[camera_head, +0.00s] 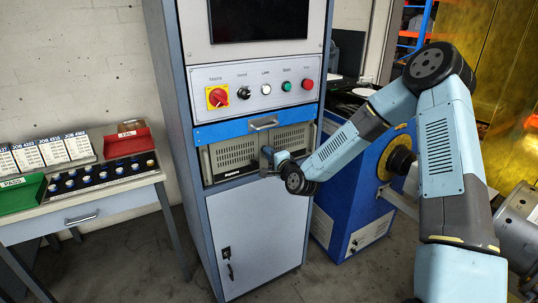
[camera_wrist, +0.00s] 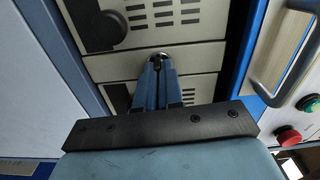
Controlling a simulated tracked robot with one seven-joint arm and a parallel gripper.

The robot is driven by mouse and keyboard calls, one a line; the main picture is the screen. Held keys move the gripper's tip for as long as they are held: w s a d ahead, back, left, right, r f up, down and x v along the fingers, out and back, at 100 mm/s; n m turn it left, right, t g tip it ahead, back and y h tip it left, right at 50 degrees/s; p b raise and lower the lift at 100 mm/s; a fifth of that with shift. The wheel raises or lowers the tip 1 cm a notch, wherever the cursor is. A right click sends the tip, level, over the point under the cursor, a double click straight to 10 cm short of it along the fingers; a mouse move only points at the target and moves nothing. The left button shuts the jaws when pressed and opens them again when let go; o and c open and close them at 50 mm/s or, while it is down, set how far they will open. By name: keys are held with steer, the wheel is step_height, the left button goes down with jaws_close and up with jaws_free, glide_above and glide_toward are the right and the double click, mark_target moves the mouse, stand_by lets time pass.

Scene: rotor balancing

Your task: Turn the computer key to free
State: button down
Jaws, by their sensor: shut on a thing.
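The computer (camera_head: 232,153) is a beige vented unit behind the open front of the blue-grey cabinet. In the wrist view its panel (camera_wrist: 190,62) fills the upper middle, with a round lock at the seam and the small dark key (camera_wrist: 158,63) in it. My gripper (camera_wrist: 158,70) has its two blue fingers close together at the lock, shut on the key. In the head view my gripper (camera_head: 267,155) reaches the right part of the computer front. The fingers hide most of the key, and I cannot tell which position it points to.
Above the computer are a drawer handle (camera_head: 263,123) and a panel with a red rotary switch (camera_head: 217,97), a green button (camera_head: 286,86) and a red button (camera_head: 307,84). A side table (camera_head: 85,205) with trays stands left. A blue machine (camera_head: 355,190) stands right, near my arm.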

steer(key=shift+d+f+m, duration=0.2)
steer(key=shift+d+m, duration=0.05)
steer(key=shift+m, duration=0.35)
steer(key=c, duration=1.6)
jaws_free()
steer(key=o, duration=0.3)
steer(key=shift+a, duration=0.15)
steer(key=shift+r, duration=0.1)
steer(key=v, duration=1.3)
steer(key=shift+s, duration=0.3)
